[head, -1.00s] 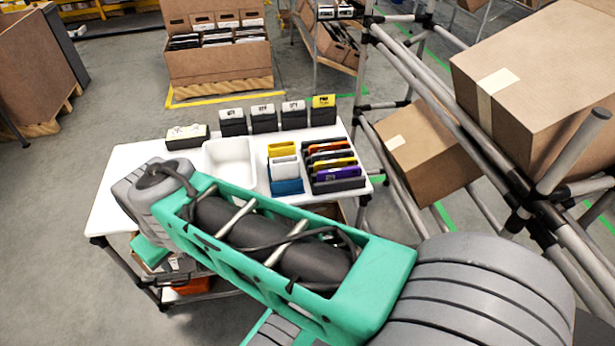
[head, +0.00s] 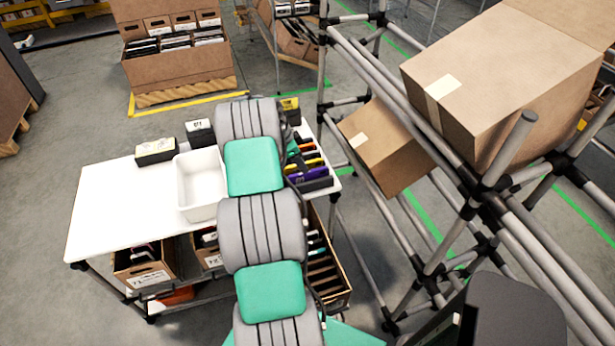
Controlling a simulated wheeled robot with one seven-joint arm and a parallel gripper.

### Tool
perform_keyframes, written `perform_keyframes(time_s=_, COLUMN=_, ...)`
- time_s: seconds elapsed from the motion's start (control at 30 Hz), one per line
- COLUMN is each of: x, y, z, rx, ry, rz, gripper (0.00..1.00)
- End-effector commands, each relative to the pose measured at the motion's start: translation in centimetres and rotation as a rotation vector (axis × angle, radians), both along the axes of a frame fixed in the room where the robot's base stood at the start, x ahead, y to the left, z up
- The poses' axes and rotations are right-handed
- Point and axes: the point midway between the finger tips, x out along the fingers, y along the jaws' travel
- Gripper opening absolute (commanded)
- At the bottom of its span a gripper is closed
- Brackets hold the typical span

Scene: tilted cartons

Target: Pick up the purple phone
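The purple phone (head: 307,174) is in the front slot of a dark rack at the right end of the white table (head: 120,205). Other phones, yellow and orange among them, stand behind it in the same rack. My grey and green arm crosses the table from the bottom of the head view and covers the left part of the rack. My gripper does not show; the arm hides the far end of itself, so I cannot see where the fingers are relative to the phone.
A white bin (head: 200,185) stands left of my arm, with small dark boxes (head: 155,151) behind it. Cartons (head: 145,265) sit on the shelf below. A pipe rack with tilted cartons (head: 385,147) stands close on the right. The table's left part is clear.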

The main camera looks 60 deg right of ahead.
Motion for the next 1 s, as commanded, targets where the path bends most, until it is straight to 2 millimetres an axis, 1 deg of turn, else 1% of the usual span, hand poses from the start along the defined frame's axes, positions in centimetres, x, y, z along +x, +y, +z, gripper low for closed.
perform_keyframes(time_s=0.23, x=-1.0, y=-1.3, z=-3.7, rx=0.003, ry=0.002, rz=0.003, gripper=0.39)
perform_keyframes(time_s=0.33, x=-1.0, y=-1.4, z=-4.3, rx=0.001, ry=0.000, rz=0.004, gripper=0.39)
perform_keyframes(time_s=0.5, x=-1.0, y=-1.4, z=-4.3, rx=0.001, ry=0.000, rz=0.005, gripper=0.39)
perform_keyframes(time_s=0.9, x=-1.0, y=-1.4, z=-4.3, rx=0.001, ry=0.000, rz=0.005, gripper=0.06)
perform_keyframes(time_s=1.0, x=-1.0, y=-1.4, z=-4.3, rx=0.001, ry=0.000, rz=0.005, gripper=0.00)
